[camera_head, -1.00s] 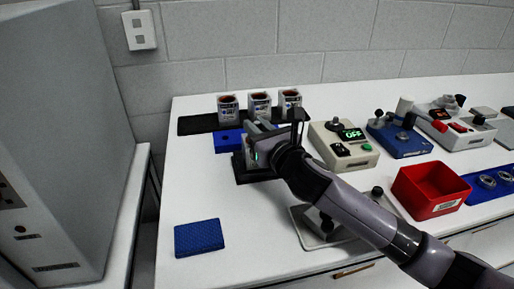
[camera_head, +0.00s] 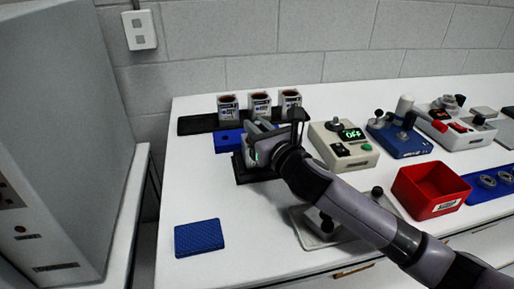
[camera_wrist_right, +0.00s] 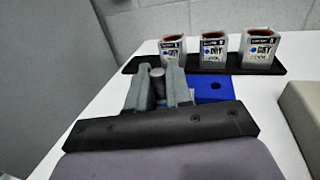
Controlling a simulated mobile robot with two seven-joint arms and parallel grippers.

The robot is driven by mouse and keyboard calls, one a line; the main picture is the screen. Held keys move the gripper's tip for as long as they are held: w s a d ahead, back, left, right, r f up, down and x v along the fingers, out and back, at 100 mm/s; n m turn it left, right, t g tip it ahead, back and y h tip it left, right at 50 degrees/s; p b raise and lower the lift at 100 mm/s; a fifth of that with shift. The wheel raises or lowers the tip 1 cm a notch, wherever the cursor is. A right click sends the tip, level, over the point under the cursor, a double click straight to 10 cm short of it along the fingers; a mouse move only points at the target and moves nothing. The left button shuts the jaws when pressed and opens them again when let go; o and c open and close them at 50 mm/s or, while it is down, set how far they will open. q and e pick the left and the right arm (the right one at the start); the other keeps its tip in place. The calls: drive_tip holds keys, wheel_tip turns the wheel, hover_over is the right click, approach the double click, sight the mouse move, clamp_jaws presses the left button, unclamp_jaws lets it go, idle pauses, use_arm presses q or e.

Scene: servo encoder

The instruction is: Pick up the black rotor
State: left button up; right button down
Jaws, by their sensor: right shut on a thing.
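My right gripper (camera_head: 252,140) reaches in from the right over a black block (camera_head: 243,173) on the white table. In the right wrist view, its two grey fingers (camera_wrist_right: 158,88) are shut on a small dark cylindrical piece with a grey top (camera_wrist_right: 157,73), which looks like the black rotor. The fingers and hand hide most of it, and I cannot tell whether it is clear of the block. My left gripper is not in view.
A blue block (camera_head: 228,140) sits just behind the gripper. Three cups (camera_head: 260,104) stand on a black strip at the back. A blue pad (camera_head: 199,238) lies front left.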

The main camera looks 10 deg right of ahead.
drive_tip(key=shift+r, duration=0.15)
drive_tip(key=shift+r, duration=0.1)
